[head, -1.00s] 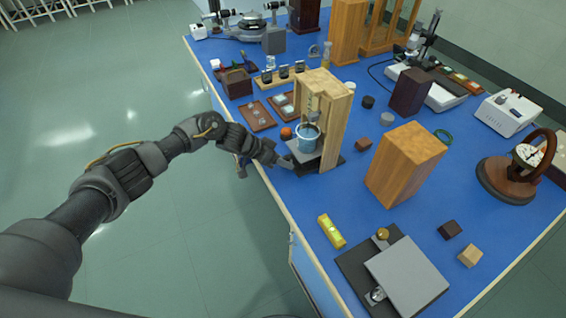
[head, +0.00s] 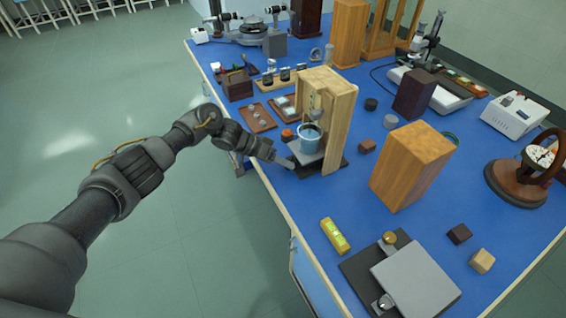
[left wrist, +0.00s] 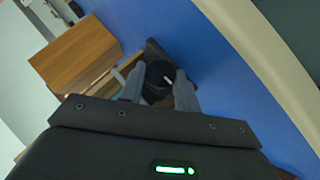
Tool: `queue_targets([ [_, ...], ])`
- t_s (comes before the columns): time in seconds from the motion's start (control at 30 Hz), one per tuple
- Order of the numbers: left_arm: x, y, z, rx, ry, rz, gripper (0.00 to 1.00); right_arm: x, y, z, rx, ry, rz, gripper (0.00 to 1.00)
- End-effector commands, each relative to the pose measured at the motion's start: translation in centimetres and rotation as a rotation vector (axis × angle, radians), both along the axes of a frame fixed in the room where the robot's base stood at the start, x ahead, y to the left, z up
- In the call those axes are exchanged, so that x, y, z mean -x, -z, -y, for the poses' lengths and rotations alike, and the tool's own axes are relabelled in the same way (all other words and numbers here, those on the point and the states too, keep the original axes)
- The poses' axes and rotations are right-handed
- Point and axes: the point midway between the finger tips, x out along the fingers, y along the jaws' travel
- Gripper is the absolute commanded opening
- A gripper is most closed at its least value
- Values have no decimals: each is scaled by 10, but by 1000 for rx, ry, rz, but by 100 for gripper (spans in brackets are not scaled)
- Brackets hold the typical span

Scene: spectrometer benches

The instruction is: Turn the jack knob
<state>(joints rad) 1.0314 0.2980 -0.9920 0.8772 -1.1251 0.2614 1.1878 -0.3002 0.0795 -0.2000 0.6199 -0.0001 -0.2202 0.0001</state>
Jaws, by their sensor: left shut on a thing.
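The jack (head: 328,167) stands on the blue bench inside an open wooden frame (head: 341,120). Its grey top plate carries a blue beaker (head: 310,141). My left gripper (head: 288,163) reaches in from the left at the jack's near left side. In the left wrist view the jack knob (left wrist: 156,75) is round and black with a white mark. The two fingers of my left gripper (left wrist: 158,88) are shut on the knob, one on each side. In the head view the gripper hides the knob. My right gripper is not in view.
A tall wooden block (head: 411,165) stands to the right of the frame. A yellow level (head: 335,236) and a second, low jack (head: 414,279) lie toward the front. A small tray (head: 257,118) sits behind the gripper. Bare blue bench lies between the frame and the level.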

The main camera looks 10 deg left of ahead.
Motion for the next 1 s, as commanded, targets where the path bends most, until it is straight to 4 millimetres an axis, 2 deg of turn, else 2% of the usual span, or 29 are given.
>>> queue_targets([
  [0.03, 1, 1, 0, -1, 2, -2, 9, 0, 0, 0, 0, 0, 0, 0],
  [0.07, 1, 1, 0, -1, 2, -2, 36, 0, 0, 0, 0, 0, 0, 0],
  [0.2, 1, 1, 0, -1, 1, -1, 54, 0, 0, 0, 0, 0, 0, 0],
  [0.73, 0, -1, -1, -10, -2, 10, 54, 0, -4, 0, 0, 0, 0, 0],
  [0.87, 1, -5, -1, -41, -2, 57, 54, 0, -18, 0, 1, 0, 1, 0],
  [1.0, 4, -10, 0, -120, 2, 173, 54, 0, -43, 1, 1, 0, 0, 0],
])
